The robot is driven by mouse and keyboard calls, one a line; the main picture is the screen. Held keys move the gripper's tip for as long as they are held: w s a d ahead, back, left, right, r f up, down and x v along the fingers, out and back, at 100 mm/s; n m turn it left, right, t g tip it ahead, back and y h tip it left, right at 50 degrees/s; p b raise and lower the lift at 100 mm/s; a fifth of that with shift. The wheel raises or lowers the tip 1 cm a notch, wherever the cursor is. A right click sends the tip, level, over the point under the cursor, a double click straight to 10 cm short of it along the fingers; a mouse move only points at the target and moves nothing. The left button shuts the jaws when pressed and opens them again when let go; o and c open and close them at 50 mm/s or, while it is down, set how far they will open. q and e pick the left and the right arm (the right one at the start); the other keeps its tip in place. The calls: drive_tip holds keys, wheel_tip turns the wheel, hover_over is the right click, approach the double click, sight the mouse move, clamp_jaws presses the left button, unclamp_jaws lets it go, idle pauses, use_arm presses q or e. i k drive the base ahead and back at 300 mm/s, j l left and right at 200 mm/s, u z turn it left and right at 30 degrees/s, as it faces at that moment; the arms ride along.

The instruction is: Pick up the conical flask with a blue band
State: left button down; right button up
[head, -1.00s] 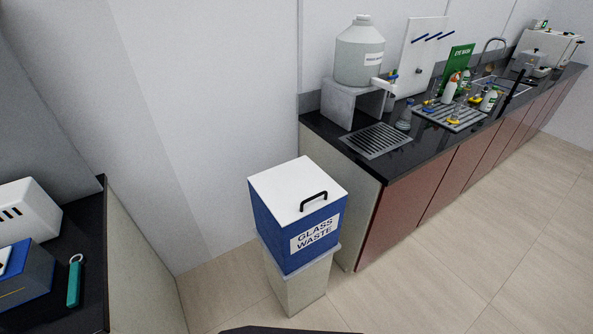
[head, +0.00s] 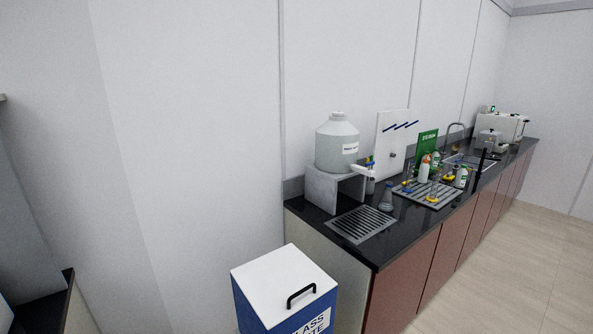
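A small clear conical flask (head: 386,203) stands upright on the black counter, between the slotted drain grate and the grey rack mat (head: 447,191). I cannot tell the colour of any band on it. On the mat stand several small vessels, among them one with yellow at its base (head: 432,197) and one with blue and yellow parts (head: 407,186). They are too small to tell which is a conical flask with a blue band. Neither of my grippers is in view.
A large carboy (head: 337,145) sits on a grey stand (head: 321,190) beside the drain grate (head: 361,224). White-labelled bottles (head: 424,168) and a green sign (head: 427,145) stand near the mat. The glass waste bin (head: 283,284) is in front of the counter's near end. Open floor (head: 535,260) lies to the right.

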sight(385, 203)
drive_tip(key=l+z, duration=0.15)
drive_tip(key=l, duration=0.3)
drive_tip(key=i+l+z, duration=0.2)
drive_tip(key=l, duration=0.2)
drive_tip(key=l+z, duration=0.15)
drive_tip(key=l, duration=0.3)
drive_tip(key=i+l+z, duration=0.15)
drive_tip(key=l, duration=0.25)
